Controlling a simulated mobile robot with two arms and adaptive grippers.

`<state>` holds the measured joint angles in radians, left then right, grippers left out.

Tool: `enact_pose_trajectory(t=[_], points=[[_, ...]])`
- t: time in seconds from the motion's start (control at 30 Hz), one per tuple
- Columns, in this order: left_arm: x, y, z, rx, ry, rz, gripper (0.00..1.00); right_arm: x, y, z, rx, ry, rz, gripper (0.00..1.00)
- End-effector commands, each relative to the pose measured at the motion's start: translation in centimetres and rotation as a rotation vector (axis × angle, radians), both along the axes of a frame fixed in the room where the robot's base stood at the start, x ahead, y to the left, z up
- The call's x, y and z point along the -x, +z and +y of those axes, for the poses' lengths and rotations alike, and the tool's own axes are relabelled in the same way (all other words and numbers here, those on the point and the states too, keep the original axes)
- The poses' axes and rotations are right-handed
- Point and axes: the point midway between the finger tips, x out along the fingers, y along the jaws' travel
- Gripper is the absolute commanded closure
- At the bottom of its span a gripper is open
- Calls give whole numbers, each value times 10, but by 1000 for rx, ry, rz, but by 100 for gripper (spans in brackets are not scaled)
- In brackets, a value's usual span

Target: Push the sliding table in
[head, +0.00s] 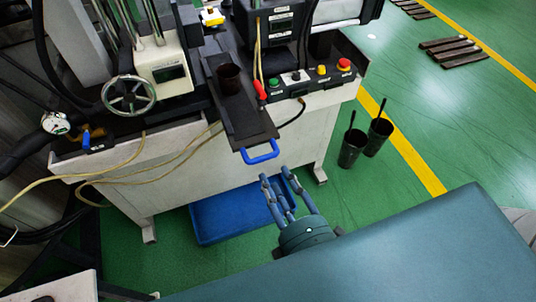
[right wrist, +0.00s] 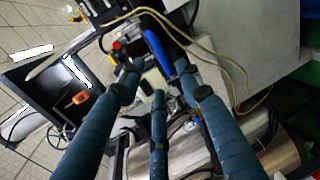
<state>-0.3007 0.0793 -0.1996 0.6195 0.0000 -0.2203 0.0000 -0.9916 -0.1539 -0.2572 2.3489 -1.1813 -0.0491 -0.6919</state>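The sliding table is a long dark plate (head: 252,128) that sticks out past the front edge of the machine bench. A dark cup (head: 229,78) stands on it. A blue handle (head: 260,153) is fixed to its front end; it also shows in the right wrist view as a blue bar (right wrist: 158,50). My right gripper (head: 280,178) is just in front of the handle, its three fingers spread and pointing towards it. It looks open and empty, and whether a finger touches the handle cannot be told. My left gripper is not in view.
A control panel with buttons (head: 308,76) and a red-handled tool (head: 260,90) are right of the plate. A handwheel (head: 128,95) is on the left. A blue bin (head: 222,218) lies under the bench. Two dark buckets (head: 352,150) stand on the green floor to the right.

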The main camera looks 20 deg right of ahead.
Motion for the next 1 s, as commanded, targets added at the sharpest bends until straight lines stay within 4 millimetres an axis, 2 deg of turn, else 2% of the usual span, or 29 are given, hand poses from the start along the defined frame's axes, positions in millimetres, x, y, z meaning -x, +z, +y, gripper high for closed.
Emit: enact_pose_trajectory(t=[0.03, 0.2, 0.5, 0.7, 0.93, 0.97, 1.0], points=[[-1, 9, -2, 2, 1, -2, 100, -8, 5, 1, 0, 3, -5, 65], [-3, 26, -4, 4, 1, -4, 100, -37, -1, 2, 0, 2, -5, 65], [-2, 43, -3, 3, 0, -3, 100, -83, -15, 3, -1, 1, -1, 65], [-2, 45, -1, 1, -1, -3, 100, -93, -20, 3, -3, -1, 2, 65], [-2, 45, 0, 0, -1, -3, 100, -94, -21, 3, -3, -1, 2, 65], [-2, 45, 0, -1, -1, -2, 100, -94, -21, 3, -3, -1, 2, 67], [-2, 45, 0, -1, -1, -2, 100, -94, -20, 3, -3, -1, 2, 75]])
